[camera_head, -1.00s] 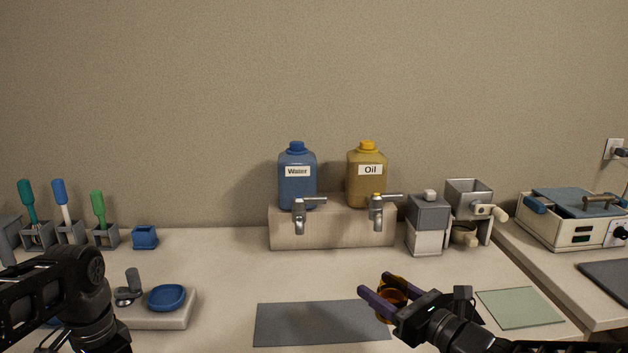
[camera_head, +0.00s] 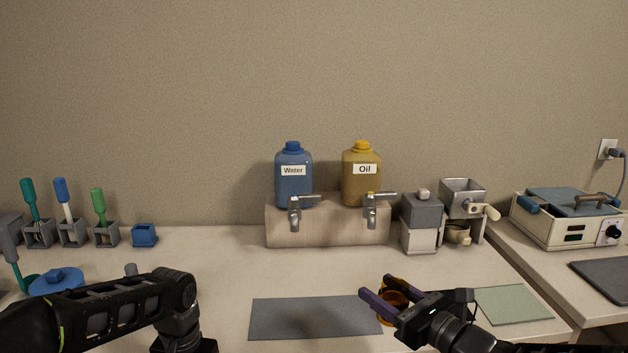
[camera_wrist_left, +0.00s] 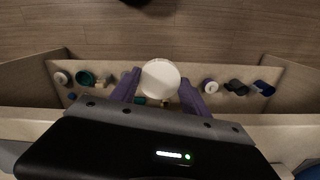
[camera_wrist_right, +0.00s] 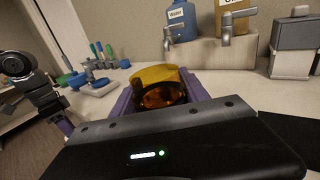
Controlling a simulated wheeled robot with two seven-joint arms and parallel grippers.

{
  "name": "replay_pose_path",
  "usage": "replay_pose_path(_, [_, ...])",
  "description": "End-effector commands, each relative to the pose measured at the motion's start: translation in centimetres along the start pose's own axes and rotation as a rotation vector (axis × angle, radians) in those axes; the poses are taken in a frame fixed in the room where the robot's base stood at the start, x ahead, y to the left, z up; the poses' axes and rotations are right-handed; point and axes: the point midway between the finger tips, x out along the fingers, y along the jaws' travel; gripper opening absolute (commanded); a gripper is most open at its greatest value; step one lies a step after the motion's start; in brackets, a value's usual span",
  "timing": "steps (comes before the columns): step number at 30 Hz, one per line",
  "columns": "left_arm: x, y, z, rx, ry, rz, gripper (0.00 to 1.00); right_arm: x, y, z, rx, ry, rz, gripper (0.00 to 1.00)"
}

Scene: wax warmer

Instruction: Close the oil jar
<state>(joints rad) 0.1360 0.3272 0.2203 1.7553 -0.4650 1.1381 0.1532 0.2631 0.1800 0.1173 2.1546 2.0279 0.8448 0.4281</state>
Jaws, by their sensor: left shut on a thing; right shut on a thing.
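An amber glass jar (camera_head: 393,309) is held between the purple fingers of my right gripper (camera_head: 377,286), above the front of the counter, right of the grey mat. In the right wrist view the jar (camera_wrist_right: 162,78) lies between the fingers, its round opening dark and facing the camera. No lid shows on it. In the left wrist view my left gripper (camera_wrist_left: 160,88) is shut on a round white lid (camera_wrist_left: 160,78). This lid is above a narrow compartment with small items. The left gripper is hidden in the head view; only my arm shows there.
The compartment (camera_wrist_left: 227,105) holds several small caps and bottles along its length. On the counter, a grey mat (camera_head: 307,318) lies in front of the stand (camera_head: 325,232) bearing the Water (camera_head: 293,188) and Oil (camera_head: 360,190) jugs. A green mat (camera_head: 512,304) lies right of the jar.

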Motion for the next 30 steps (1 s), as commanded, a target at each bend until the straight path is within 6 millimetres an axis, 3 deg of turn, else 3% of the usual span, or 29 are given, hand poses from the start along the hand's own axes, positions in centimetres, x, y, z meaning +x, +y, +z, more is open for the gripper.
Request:
replay_pose_path(6, [3.0, 3.0, -3.0, -0.128, -0.002, 0.001, 0.17, 0.0, 0.0, 0.1, 0.000, -0.001, 0.000, 0.00])
replay_pose_path(8, [3.0, 2.7, -3.0, -0.140, 0.000, 0.001, 0.17, 0.0, 0.0, 0.0, 0.000, -0.001, 0.000, 0.00])
replay_pose_path(30, [2.9, 2.8, -3.0, -0.134, 0.000, 0.000, 0.17, -14.1, 2.5, -21.2, 0.007, 0.001, 0.306, 0.00])
